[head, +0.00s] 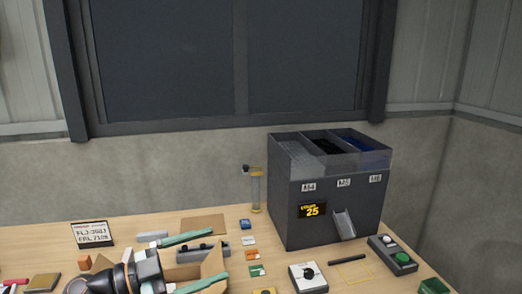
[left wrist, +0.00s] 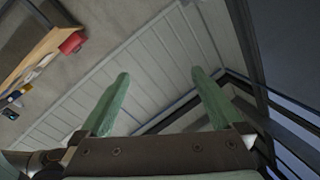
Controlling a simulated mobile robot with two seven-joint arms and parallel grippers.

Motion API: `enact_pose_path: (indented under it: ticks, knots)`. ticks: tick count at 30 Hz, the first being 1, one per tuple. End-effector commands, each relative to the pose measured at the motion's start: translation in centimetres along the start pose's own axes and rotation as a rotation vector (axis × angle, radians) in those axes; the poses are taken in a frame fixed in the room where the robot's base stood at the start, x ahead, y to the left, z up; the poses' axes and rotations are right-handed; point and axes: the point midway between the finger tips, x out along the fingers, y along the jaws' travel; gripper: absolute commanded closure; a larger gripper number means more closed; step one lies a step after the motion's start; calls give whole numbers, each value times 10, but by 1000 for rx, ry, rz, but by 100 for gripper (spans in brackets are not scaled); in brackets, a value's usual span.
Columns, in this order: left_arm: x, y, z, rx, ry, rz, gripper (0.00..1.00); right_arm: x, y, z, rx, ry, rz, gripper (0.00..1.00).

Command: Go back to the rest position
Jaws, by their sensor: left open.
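My left gripper (head: 221,254) comes in at the lower left of the head view, over the wooden table (head: 120,255). Its two green fingers are spread apart, and nothing shows between them. They also stand apart in the left wrist view (left wrist: 160,75), with the wall panels and a dark frame behind. An open cardboard box (head: 213,264) shows beside and partly behind the fingers. My right gripper is in neither view.
A dark feeder (head: 330,212) with three bins stands at the back right. A control box (head: 391,253) with a green button, a white dial box (head: 308,277), small cards and a sign (head: 92,233) crowd the table. The air above the table's left half looks clear.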

Motion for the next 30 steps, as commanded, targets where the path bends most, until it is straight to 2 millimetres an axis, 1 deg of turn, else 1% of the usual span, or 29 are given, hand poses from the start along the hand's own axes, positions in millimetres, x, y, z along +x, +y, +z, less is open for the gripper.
enact_pose_path:
  ticks: [1,2,5,8,9,11,13,14,15,17,18,20,21,25,27,30]
  knots:
    - [6,0,-5,-24,43,-101,0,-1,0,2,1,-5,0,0]
    - [6,-3,-7,-34,56,-165,0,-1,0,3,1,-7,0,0]
    - [1,-13,-4,-83,57,-381,0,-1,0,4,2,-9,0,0]
    - [-16,-18,13,-155,-13,-583,0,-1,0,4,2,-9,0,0]
    - [-25,-18,23,-188,-60,-657,0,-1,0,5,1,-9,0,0]
    - [-41,-13,41,-244,-147,-755,0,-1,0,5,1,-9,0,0]
    - [-62,-1,65,-316,-274,-846,0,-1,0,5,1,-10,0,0]
    - [-71,7,76,-350,-334,-877,0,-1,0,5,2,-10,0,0]
    - [-84,20,90,-396,-419,-910,0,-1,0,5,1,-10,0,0]
    - [-104,44,110,-466,-558,-940,0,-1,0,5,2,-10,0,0]
    - [-118,62,122,-514,-652,-946,0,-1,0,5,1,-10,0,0]
    - [-136,92,136,-584,-787,-936,0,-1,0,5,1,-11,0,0]
    - [-147,110,142,-623,-867,-920,0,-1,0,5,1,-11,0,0]
    - [-173,164,152,-729,-1070,-841,0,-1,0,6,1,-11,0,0]
    - [-184,189,152,-775,-1153,-793,0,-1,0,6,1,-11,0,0]
    - [-197,221,150,-834,-1255,-718,0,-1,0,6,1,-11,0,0]
